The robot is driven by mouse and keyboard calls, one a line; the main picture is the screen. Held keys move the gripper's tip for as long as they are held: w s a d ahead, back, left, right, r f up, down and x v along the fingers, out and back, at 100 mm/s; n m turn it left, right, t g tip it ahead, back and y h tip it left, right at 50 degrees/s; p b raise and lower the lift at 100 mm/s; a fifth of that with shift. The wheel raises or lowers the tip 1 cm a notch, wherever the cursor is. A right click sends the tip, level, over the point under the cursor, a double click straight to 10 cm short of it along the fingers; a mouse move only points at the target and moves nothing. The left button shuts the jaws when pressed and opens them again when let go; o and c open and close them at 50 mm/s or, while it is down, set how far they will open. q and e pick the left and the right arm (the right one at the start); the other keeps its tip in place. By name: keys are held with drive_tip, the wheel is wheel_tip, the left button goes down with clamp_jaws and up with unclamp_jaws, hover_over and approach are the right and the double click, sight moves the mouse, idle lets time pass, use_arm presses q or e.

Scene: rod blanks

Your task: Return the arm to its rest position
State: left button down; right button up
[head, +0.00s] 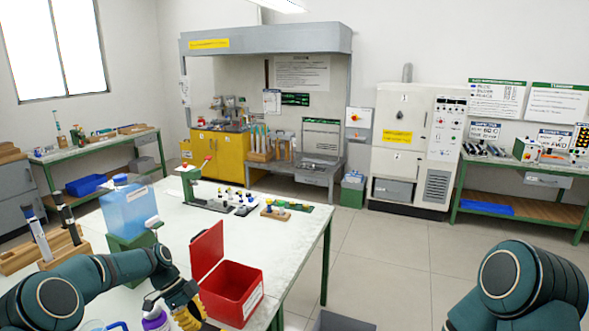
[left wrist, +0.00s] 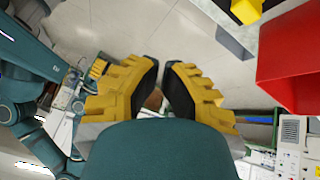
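My left gripper (head: 180,308) is at the near edge of the white table, just left of the open red box (head: 232,292). In the left wrist view, its two yellow fingers with dark pads (left wrist: 161,68) stand a little apart, with floor showing between the tips. I see nothing held between them. The red box also shows in the left wrist view (left wrist: 290,60), at the right and clear of the fingers. My right arm (head: 520,285) shows only as teal links at the lower right of the head view. Its gripper is not seen.
The white table (head: 280,232) bears a blue container (head: 128,208), a green press (head: 190,185) and small parts by its far edge. A purple-labelled bottle (head: 155,320) stands close beside my left gripper. A grey bin (head: 343,322) is on the floor. The floor (head: 385,270) at the right is clear.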

use_arm(q)
drive_tip(key=s+d+f+n+t+y+b, duration=0.1)
drive_tip(key=s+d+f+n, duration=0.3)
drive_tip(key=d+f, duration=0.25)
drive_tip(key=s+d+f+n+t+b, duration=0.1)
drive_tip(key=s+d+f+n+b, duration=0.15)
drive_tip(key=d+f+n, duration=0.35)
drive_tip(key=s+d+f+n+t+b, duration=0.1)
drive_tip(key=s+f+n, duration=0.3)
drive_tip(key=s, duration=0.5)
drive_tip(key=s+d+f+n+t+y+b, duration=0.1)
drive_tip(key=s+f+n+t, duration=0.1)
drive_tip(key=s+n, duration=0.4)
drive_tip(key=s+f, duration=0.1)
drive_tip(key=s, duration=0.2)
drive_tip(key=shift+s+d+f+y+b, duration=0.25)
drive_tip(key=shift+d+f+y+b, duration=0.05)
drive_tip(key=shift+f, duration=0.05)
drive_tip(key=shift+d, duration=0.15)
